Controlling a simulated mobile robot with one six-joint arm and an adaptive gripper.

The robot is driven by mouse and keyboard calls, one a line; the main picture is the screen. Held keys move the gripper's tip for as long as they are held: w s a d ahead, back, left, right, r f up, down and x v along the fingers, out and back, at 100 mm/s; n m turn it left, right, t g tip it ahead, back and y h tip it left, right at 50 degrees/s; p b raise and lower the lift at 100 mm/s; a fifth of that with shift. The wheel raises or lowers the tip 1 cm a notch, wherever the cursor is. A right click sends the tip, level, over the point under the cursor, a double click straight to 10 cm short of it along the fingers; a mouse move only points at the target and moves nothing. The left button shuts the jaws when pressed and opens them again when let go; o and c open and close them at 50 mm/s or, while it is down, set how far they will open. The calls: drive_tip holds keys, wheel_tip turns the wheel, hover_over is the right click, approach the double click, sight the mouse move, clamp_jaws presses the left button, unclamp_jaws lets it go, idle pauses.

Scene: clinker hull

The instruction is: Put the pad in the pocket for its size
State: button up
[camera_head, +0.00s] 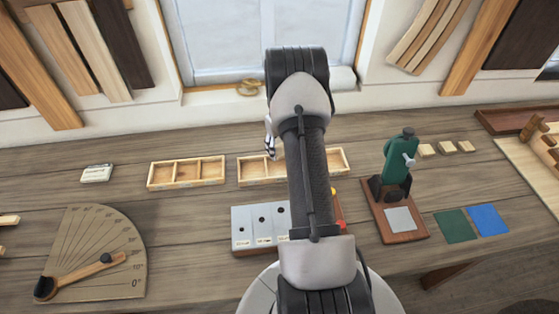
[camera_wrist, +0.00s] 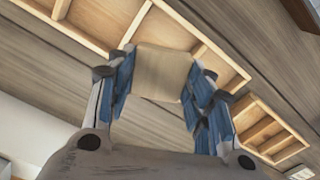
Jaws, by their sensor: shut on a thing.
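My gripper (camera_wrist: 160,82) is shut on a flat tan pad (camera_wrist: 163,72), held between its blue-lined fingers in the wrist view. In the head view my arm hides the pad and most of my gripper (camera_head: 270,143). Two shallow wooden trays with divided pockets lie on the bench: a left tray (camera_head: 187,185) and a right tray (camera_head: 242,182), partly behind my arm. The left tray (camera_wrist: 291,153) shows at lower right there.
A grey block with holes (camera_head: 241,228) stands in front of the right tray. A green device on a brown base (camera_head: 400,165) stands to the right, near green (camera_head: 455,225) and blue (camera_head: 488,219) squares. A fan-shaped angle board (camera_head: 95,235) lies left.

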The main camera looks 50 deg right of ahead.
wheel_tip(320, 180, down, 7)
drive_tip(key=shift+w+r, duration=0.1)
idle(0.3)
drive_tip(key=shift+f+b, duration=0.5)
drive_tip(key=shift+b, duration=0.15)
drive_tip(key=shift+f, duration=0.1)
drive_tip(key=o, duration=1)
drive_tip(key=shift+f, duration=0.1)
